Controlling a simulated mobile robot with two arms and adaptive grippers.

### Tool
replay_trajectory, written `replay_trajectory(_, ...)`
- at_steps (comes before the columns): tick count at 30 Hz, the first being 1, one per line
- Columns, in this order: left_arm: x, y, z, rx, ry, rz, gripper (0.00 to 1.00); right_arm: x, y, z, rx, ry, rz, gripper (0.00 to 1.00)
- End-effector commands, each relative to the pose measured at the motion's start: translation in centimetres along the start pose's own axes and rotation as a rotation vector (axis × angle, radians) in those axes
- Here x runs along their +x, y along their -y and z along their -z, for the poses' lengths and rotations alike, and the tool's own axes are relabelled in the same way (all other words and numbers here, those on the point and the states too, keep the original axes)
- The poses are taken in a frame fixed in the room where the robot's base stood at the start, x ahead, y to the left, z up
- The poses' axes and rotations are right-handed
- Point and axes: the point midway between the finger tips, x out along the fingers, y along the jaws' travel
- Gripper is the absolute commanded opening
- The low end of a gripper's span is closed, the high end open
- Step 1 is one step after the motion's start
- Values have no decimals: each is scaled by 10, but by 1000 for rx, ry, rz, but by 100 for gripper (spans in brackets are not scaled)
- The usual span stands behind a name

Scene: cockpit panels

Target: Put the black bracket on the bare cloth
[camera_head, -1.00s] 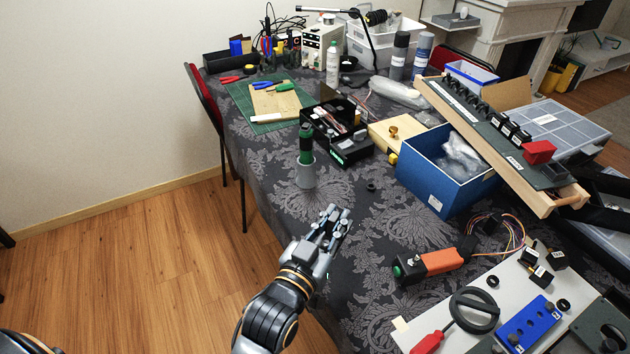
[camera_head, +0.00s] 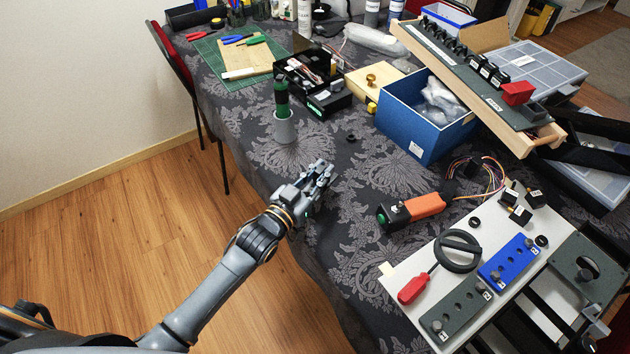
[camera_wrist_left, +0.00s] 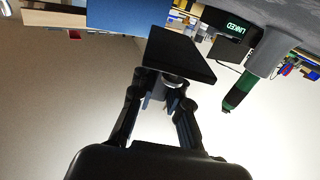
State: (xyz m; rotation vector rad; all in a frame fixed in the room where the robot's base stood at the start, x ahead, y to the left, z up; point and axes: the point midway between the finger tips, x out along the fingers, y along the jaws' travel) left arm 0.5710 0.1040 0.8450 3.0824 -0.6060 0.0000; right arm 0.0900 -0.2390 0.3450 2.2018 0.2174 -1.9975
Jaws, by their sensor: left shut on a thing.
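My left gripper (camera_head: 318,178) is over the near left edge of the patterned cloth (camera_head: 385,178). In the left wrist view its fingers (camera_wrist_left: 160,86) are shut on the black bracket (camera_wrist_left: 180,55), a flat dark plate with a round metal part at the grip. The bracket is hard to make out in the head view, mostly hidden by the fingers. I cannot tell whether it touches the cloth. My right gripper is not recognisable in view.
A grey cup with a green-handled tool (camera_head: 283,122) stands behind my left gripper. A blue box (camera_head: 415,125) is beyond it to the right. An orange tool (camera_head: 425,204) and a light panel with parts (camera_head: 400,275) lie to the right. Cloth between them is bare.

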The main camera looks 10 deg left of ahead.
Motion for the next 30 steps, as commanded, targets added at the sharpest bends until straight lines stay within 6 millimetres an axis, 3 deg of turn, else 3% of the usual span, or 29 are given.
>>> replay_trajectory(7, 2, 16, -19, 2, 0, 0, 0, 2, 4, 0, 2, 0, 5, 59)
replay_trajectory(13, 2, 15, -46, 0, 0, 0, 0, 6, 9, 0, 4, 0, 11, 59)
replay_trajectory(25, 2, 14, -52, 0, -1, -1, 0, 8, 8, -3, 3, 5, 8, 59)
replay_trajectory(26, 2, 14, -51, 0, 0, -1, 22, 7, 7, -3, 3, 5, 8, 59)
replay_trajectory(27, 2, 14, -51, 0, 0, -1, 30, 7, 6, -4, 2, 6, 7, 59)
replay_trajectory(28, 2, 14, -51, 0, 0, -1, 36, 7, 6, -4, 2, 6, 7, 59)
replay_trajectory(30, 2, 14, -51, 0, 0, -1, 38, 7, 4, -4, 1, 6, 5, 59)
